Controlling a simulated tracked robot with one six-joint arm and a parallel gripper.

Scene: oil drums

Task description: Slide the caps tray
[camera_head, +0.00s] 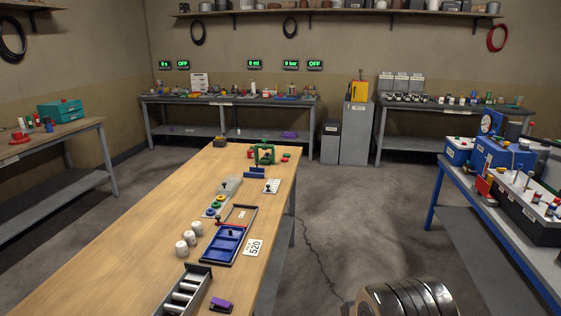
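A blue tray (223,245) with several compartments lies on the wooden table, near its right edge. I take it to be the caps tray, but I cannot make out any caps in it. It sits at the near end of a dark, low frame (254,212) that runs on toward the far side. A small dark knob or handle stands near the tray's far end. Several coloured round pieces (217,202) lie to the left of the frame. A white card marked 520 (254,247) lies to the right of the tray. My gripper is not in view.
Several white cups (187,241) stand left of the tray. A dark rack with metal rollers (185,293) and a purple-and-black item (221,304) are nearer. A green frame device (264,154) stands at the far end. The table's left side is bare.

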